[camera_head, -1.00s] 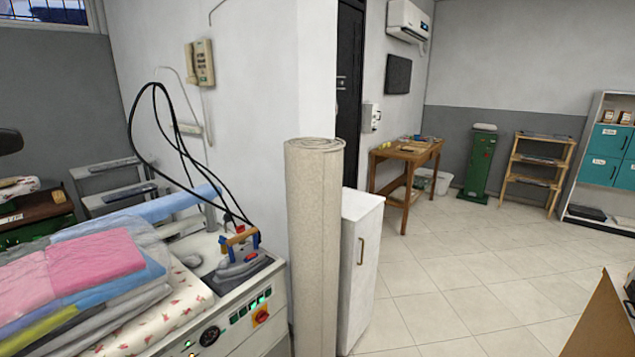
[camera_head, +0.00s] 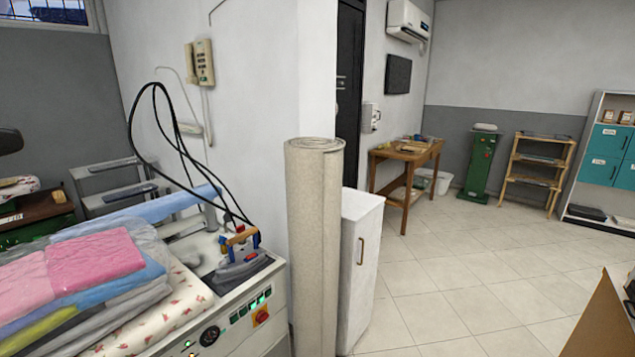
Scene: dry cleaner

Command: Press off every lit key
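An ironing station (camera_head: 232,345) stands at the lower left. Its front panel carries a row of small keys (camera_head: 250,306) that glow green. A red and yellow rotary switch (camera_head: 261,317) sits just below them, and a round black dial (camera_head: 209,336) is to their left. Small lights show near the dial, too small to tell apart. Neither of my grippers is in view.
Folded pink, blue and grey laundry (camera_head: 95,262) is piled on the station. An iron (camera_head: 242,262) with black cables rests on its top. A rolled beige carpet (camera_head: 315,240) and a white cabinet (camera_head: 360,270) stand to the right. The tiled floor (camera_head: 450,280) beyond is clear.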

